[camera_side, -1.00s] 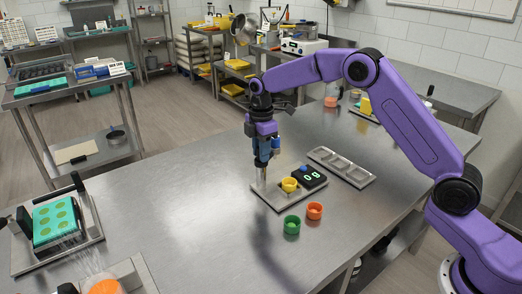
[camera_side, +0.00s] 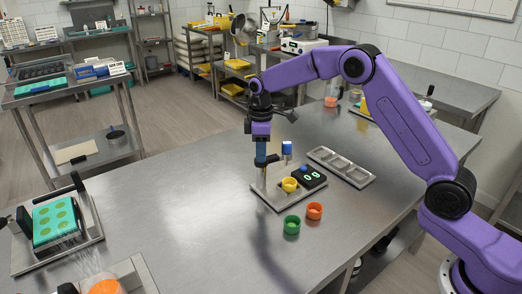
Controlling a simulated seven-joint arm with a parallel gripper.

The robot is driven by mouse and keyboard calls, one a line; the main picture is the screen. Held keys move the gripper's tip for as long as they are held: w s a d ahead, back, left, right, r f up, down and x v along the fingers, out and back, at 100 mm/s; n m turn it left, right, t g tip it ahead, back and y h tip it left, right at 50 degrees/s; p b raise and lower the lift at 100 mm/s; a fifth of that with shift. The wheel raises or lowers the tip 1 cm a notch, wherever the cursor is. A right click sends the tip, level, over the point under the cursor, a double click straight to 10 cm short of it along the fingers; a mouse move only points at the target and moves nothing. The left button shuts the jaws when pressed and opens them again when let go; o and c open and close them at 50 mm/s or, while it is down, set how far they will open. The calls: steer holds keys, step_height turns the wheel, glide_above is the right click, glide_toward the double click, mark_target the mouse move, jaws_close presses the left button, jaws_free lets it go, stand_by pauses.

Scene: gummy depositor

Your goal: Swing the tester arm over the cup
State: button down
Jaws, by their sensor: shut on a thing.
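The tester has a grey base plate (camera_side: 267,193) and an upright silver post (camera_side: 261,178). A yellow cup (camera_side: 289,184) sits on the plate, right of the post. The tester's dark arm (camera_side: 276,159) extends right from the post top, and its blue-topped probe (camera_side: 287,148) appears above the yellow cup. Exact alignment over the cup is hard to judge from this angle. My gripper (camera_side: 262,157) points down at the post top, shut on the tester arm near its pivot. The fingertips and their contact are too small to see clearly.
A black display box (camera_side: 312,178) with green digits sits right of the cup. Green (camera_side: 292,224) and orange (camera_side: 314,211) cups stand in front. A grey compartment tray (camera_side: 342,167) lies behind right.

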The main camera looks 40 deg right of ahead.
steer(key=m, duration=0.3)
steer(key=shift+r+m, duration=0.1)
steer(key=shift+m, duration=2.1)
steer(key=shift+w, duration=0.1)
steer(key=c, duration=0.9)
jaws_free()
step_height(320, 180, up, 17)
steer(key=shift+r, duration=0.2)
steer(key=shift+a, duration=0.1)
